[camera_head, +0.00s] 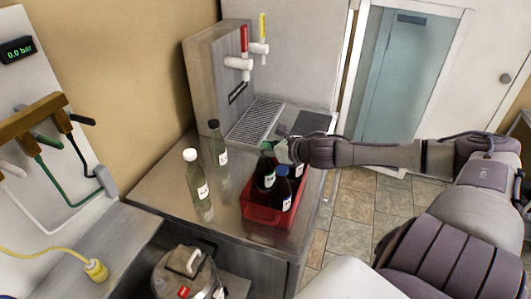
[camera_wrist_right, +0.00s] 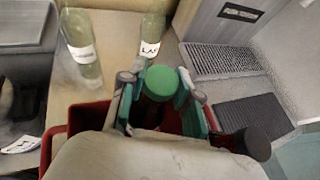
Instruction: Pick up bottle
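Several dark bottles stand in a red crate (camera_head: 262,217) on the metal counter. One has a green cap (camera_wrist_right: 161,82), another a blue cap (camera_head: 281,171). My right gripper (camera_head: 283,150) reaches in from the right over the back of the crate, at the bottle tops. In the right wrist view its two teal-padded fingers (camera_wrist_right: 160,95) stand on either side of the green cap. Whether they press on it I cannot tell, and the bottle's body is hidden below. My left gripper is not in view.
A pale bottle with a white cap (camera_head: 197,186) and a greenish bottle with a dark cap (camera_head: 217,150) stand left of the crate. Behind is a tap tower (camera_head: 222,75) with a drip grille (camera_head: 255,121). A lidded metal vessel (camera_head: 187,271) sits at the front left.

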